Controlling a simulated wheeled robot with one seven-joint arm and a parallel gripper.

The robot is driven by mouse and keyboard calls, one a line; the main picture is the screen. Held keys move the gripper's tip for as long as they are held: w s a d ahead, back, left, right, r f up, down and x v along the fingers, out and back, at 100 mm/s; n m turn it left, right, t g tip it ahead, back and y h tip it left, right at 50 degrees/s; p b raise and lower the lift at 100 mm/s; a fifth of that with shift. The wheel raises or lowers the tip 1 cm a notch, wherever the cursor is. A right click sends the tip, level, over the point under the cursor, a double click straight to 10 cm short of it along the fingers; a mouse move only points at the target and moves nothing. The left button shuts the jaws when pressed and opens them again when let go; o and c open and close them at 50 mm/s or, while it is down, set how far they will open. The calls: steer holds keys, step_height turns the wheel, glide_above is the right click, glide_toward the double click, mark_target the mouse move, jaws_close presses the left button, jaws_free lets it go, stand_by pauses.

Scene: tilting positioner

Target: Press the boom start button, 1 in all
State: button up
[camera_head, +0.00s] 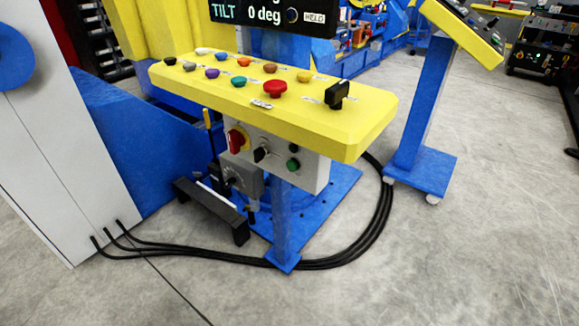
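A yellow control panel (330,128) on a blue post carries several coloured buttons in two rows. I see a white button (202,51), a blue button (220,56), an orange-red button (244,61), a purple button (212,72), a green button (238,81), a brown button (270,68) and a yellow button (304,76). A larger red mushroom button (275,88) and a black selector knob (338,95) sit toward the right. The small labels are too small to read, so I cannot tell which is boom start. My gripper is not in view.
Below the panel hangs a grey box (313,174) with a red rotary switch (237,140) and a green button (293,163). Black cables (345,255) loop across the floor. A second blue stand (424,110) stands right. The concrete floor (470,250) at front right is clear.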

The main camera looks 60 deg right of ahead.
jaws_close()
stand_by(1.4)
